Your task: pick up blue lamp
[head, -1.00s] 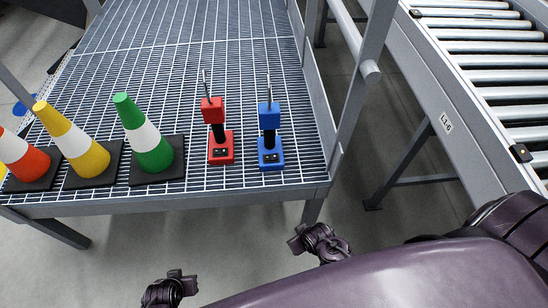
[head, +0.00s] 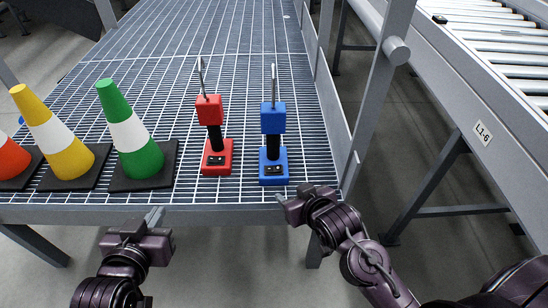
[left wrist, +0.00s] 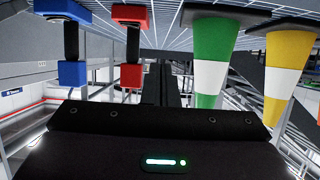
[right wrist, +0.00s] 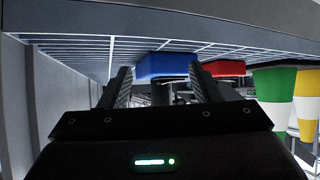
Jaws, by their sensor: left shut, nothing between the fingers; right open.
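The blue lamp (head: 273,122) stands upright on the grated deck near its front edge, with a blue base, black stem, blue head and thin grey rod. It also shows in the left wrist view (left wrist: 72,72), and its blue base shows in the right wrist view (right wrist: 165,66). My right gripper (head: 281,197) is open and empty, just in front of the deck edge below the blue lamp. In the right wrist view the blue base appears beyond and between the two fingers. My left gripper (head: 154,216) is shut and empty, in front of the deck below the green cone.
A red lamp (head: 210,110) stands close left of the blue lamp. Green (head: 138,145), yellow (head: 62,150) and orange (head: 10,160) cones line the front left. A grey post (head: 380,90) rises at the deck's right side. The deck behind the lamps is clear.

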